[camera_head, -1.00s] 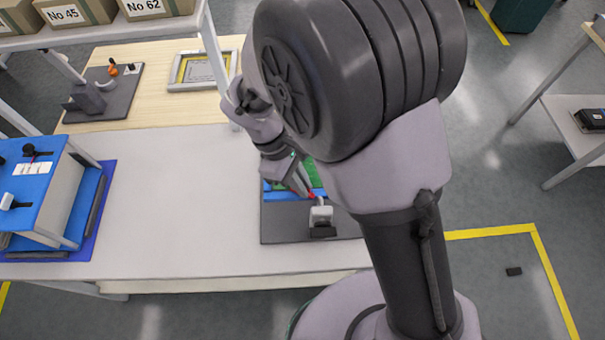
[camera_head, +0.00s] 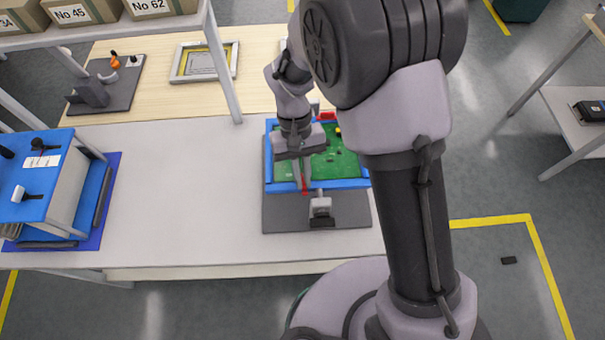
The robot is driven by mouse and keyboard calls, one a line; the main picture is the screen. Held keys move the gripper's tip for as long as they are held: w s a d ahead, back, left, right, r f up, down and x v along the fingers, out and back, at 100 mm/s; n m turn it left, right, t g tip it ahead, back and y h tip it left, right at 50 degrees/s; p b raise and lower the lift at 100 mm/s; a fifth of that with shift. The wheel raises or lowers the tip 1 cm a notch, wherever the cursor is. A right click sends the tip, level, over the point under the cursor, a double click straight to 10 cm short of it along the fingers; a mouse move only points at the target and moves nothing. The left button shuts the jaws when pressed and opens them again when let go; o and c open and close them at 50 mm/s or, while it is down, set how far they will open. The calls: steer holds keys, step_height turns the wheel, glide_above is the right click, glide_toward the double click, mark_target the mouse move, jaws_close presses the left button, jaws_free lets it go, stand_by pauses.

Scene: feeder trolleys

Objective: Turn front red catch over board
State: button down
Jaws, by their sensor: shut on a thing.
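A green board (camera_head: 340,164) lies in a blue frame (camera_head: 350,184) on a dark grey base plate (camera_head: 283,213) on the white table. The front red catch (camera_head: 305,190) is at the front side of the blue frame, between the fingertips of my gripper (camera_head: 303,187). My gripper points down and is shut on this catch; the fingers hide part of it. Another red part (camera_head: 327,116) is at the back side of the frame. My arm hides the right end of the board.
A grey and white clamp-like block (camera_head: 320,208) stands on the base plate just right of my gripper. A blue box fixture (camera_head: 35,190) stands at the left. A shelf post (camera_head: 221,65) rises behind. The table's middle left is clear.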

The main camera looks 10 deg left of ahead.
steer(key=shift+m+y, duration=0.5)
steer(key=shift+m, duration=0.6)
steer(key=c, duration=1.5)
jaws_free()
steer(key=shift+c, duration=0.2)
steer(key=p+v, duration=0.5)
steer(key=v, duration=1.2)
steer(key=shift+w, duration=0.2)
steer(key=shift+r, duration=0.2)
